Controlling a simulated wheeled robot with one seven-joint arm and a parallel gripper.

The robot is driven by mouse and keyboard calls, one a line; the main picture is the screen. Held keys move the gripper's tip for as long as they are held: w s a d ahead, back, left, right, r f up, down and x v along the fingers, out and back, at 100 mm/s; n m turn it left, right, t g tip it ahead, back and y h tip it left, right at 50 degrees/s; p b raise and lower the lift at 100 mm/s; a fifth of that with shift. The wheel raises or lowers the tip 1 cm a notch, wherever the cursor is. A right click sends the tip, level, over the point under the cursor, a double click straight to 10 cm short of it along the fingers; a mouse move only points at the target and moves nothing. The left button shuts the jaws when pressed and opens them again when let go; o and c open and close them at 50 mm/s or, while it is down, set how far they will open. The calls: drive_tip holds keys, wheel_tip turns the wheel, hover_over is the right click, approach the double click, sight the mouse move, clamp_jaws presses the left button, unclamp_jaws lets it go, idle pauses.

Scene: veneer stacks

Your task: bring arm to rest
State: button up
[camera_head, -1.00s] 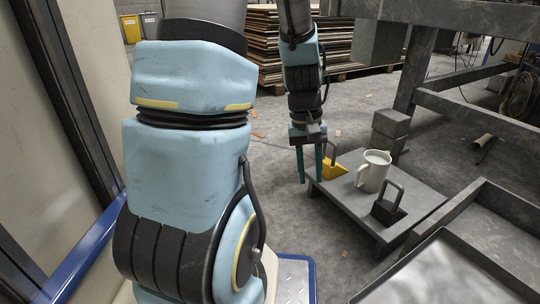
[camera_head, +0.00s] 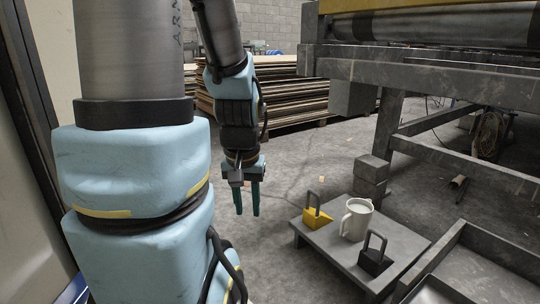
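My gripper (camera_head: 247,199) hangs from my arm with its two green fingers pointing down. A narrow gap shows between the fingers, and nothing is seen between them. It is in the air to the left of a low grey platform (camera_head: 332,250), apart from it and from the things on it. My arm reaches down from the top of the picture, with its larger blue links filling the left side.
On the platform stand a yellow block with a handle (camera_head: 317,217), a pale mug (camera_head: 356,219) and a dark block with a handle (camera_head: 374,260). A grey tray (camera_head: 480,262) is at lower right. A metal frame (camera_head: 400,70) stands behind. Veneer stacks (camera_head: 285,95) are at the back.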

wheel_tip(320, 180, up, 51)
drive_tip(key=p, duration=4.8)
drive_tip(key=shift+f+p, duration=0.2)
drive_tip(key=shift+p, duration=0.2)
